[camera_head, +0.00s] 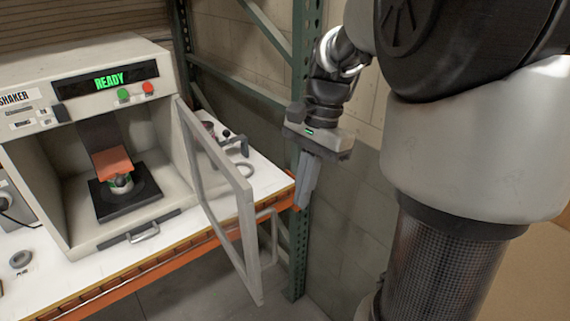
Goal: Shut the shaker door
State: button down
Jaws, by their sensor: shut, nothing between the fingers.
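The shaker (111,72) stands on the bench at the left, its green display reading READY. Its framed clear door (245,225) is hinged on the shaker's right side and stands wide open, jutting out past the bench's front edge. Inside the shaker a small can (121,183) sits on a black plate, under an orange pad. My gripper (304,205) is to the right of the door, apart from it, pointing down with its fingers shut and empty. It is near the bench's right end.
The white bench top (262,178) has an orange front edge. A green rack post (300,225) stands just behind my gripper. Small items, including a ring (240,170), lie on the bench behind the door. Open space lies in front of the bench.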

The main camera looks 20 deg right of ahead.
jog(key=s+a+f, duration=0.2)
jog(key=a+f, duration=0.2)
jog(key=shift+a+f, duration=0.3)
jog(key=shift+a, duration=0.1)
